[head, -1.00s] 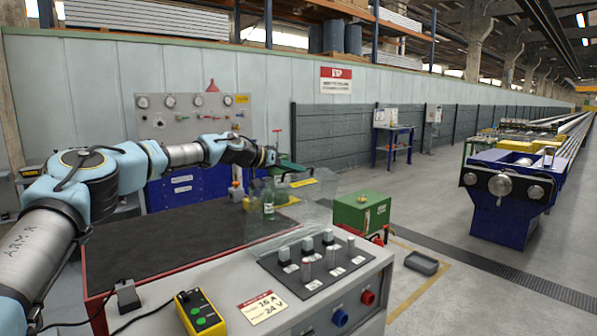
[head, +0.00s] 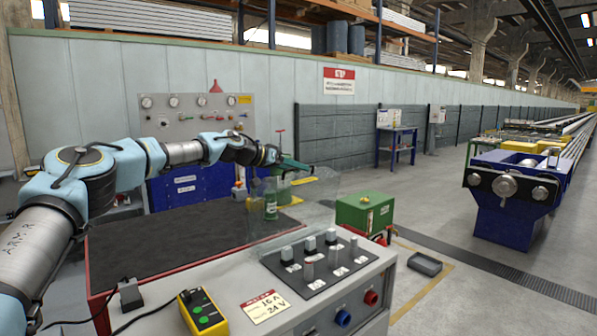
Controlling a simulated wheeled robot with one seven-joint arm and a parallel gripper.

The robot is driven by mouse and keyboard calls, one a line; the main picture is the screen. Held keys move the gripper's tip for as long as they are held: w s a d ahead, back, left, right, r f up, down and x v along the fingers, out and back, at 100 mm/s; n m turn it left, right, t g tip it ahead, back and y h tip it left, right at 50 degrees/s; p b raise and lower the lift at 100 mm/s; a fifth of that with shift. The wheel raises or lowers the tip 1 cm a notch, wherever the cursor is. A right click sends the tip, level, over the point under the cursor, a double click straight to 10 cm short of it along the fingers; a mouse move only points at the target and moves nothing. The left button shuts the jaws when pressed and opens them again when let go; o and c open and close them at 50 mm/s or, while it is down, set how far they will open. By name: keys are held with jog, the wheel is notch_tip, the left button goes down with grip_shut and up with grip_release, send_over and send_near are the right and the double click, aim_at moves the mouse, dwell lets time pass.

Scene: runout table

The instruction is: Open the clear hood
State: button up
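The clear hood (head: 318,213) is a thin transparent panel at the back right of the bench, behind the control panel with its knobs. Its faint edges slope up toward the right, and its outline is hard to make out. My gripper (head: 302,166), with green fingers, is just above the hood's upper edge, beside a yellow label. I cannot tell whether it touches the hood or whether its fingers are open. A green bottle (head: 270,205) stands upright behind or under the clear panel.
The control panel (head: 316,262) has several grey knobs. A yellow button box (head: 202,312) sits on the front ledge. The dark bench top (head: 165,240) is bare. A green box (head: 364,212) stands to the right, with a grey tray (head: 424,264) on the floor.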

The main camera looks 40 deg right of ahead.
notch_tip(320, 180, up, 3)
jog(key=b, duration=0.4)
send_over(272, 183)
jog(key=shift+a+r, duration=0.3)
jog(key=shift+a, duration=0.1)
jog(key=shift+c, duration=0.2)
